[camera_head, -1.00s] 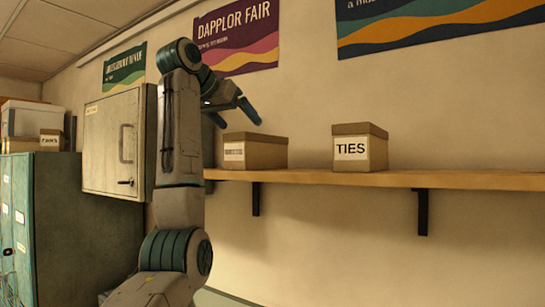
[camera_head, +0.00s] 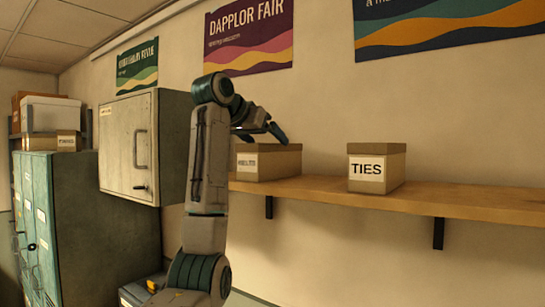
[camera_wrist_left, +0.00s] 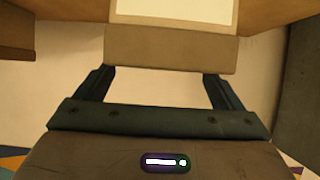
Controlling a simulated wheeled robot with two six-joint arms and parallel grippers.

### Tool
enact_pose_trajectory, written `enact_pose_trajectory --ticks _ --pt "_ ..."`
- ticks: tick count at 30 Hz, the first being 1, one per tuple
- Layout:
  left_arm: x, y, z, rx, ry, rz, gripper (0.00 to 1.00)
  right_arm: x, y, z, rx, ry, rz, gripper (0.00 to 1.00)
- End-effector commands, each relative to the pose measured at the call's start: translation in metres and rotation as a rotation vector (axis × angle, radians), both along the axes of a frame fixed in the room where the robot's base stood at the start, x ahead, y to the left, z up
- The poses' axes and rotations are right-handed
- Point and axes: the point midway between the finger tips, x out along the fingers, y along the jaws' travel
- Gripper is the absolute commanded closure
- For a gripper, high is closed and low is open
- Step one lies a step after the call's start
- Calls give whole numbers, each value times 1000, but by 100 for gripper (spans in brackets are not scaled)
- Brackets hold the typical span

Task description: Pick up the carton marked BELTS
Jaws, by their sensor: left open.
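A brown lidded carton (camera_head: 278,163) stands on the wooden shelf, left of the TIES carton. Its pale label is small and blurred in the head view, but looks like BELTS. My left gripper (camera_head: 266,130) is open and empty, just above this carton's lid in that picture. In the left wrist view, which appears upside down, the carton's lid edge (camera_wrist_left: 170,48) and part of its blank-looking label show at the top. The open left gripper (camera_wrist_left: 160,76) has its fingertips near the lid edge; I cannot tell if they touch. My right gripper is not in view.
The TIES carton (camera_head: 376,168) stands farther right on the shelf (camera_head: 465,202). A grey wall cabinet (camera_head: 143,145) hangs left of my arm. The shelf right of TIES is clear.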

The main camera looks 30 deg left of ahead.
Motion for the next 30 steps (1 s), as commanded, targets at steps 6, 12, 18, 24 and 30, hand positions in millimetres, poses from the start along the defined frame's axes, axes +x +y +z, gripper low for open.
enact_pose_trajectory --ticks 6,12,18,24,30 --pt "24 0 -5 0 4 -1 11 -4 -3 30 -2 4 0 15" --pt "41 -1 -17 -1 3 0 11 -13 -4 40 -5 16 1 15" --pt "43 -1 -20 -1 1 0 11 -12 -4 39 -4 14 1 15" --pt "42 -1 -20 0 1 -1 38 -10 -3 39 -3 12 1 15" --pt "42 -1 -19 0 -1 0 66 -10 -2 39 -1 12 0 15"
